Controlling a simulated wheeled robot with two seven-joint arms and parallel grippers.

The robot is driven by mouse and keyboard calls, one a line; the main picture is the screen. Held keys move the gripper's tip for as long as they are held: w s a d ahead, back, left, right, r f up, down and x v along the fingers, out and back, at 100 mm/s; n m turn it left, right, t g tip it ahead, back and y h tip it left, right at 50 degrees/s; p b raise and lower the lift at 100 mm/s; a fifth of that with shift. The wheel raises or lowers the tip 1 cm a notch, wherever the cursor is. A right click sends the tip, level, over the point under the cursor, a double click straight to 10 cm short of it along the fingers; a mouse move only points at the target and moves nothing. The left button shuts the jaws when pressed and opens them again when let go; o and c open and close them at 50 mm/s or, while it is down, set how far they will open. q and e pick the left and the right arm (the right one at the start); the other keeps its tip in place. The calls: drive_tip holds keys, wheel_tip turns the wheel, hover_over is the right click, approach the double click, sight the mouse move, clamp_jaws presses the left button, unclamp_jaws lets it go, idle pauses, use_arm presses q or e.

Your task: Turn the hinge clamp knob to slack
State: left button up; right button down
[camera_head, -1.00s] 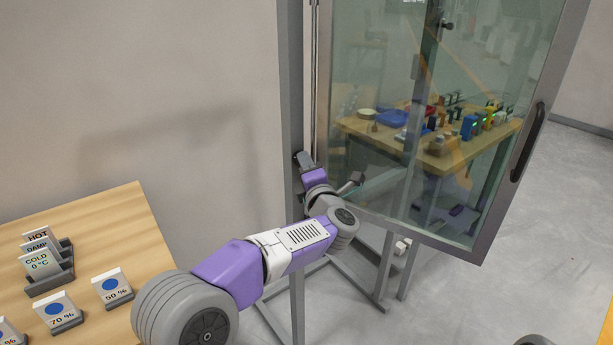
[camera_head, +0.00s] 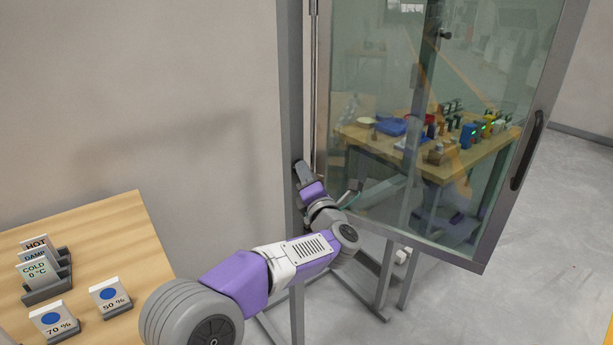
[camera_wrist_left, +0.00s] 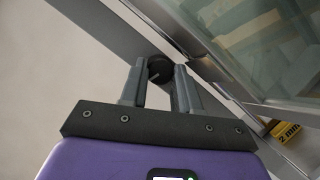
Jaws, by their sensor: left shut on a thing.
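The hinge clamp knob (camera_wrist_left: 159,69) is a dark round knob with a pale line on its face, seen in the left wrist view at the grey door post. My left gripper (camera_wrist_left: 160,76) has its two fingers on either side of the knob and is shut on it. In the head view my left gripper (camera_head: 303,172) reaches the post on the hinge side of the glass door (camera_head: 400,130); the knob itself is hidden there. My right gripper is not in view.
The framed glass door has a dark handle (camera_head: 527,150) on its right side. A wooden table (camera_head: 110,225) with cards such as HOT and COLD stands at left. A yellow 2 mm block (camera_wrist_left: 287,131) shows below the door in the left wrist view. Grey floor is free at right.

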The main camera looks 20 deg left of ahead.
use_arm(q)
drive_tip(key=o, duration=0.8)
drive_tip(key=shift+c, duration=0.2)
drive_tip(key=v, duration=0.7)
drive_tip(key=shift+s+d+p, duration=0.2)
drive_tip(key=shift+s+p, duration=0.05)
drive_tip(key=shift+p, duration=0.05)
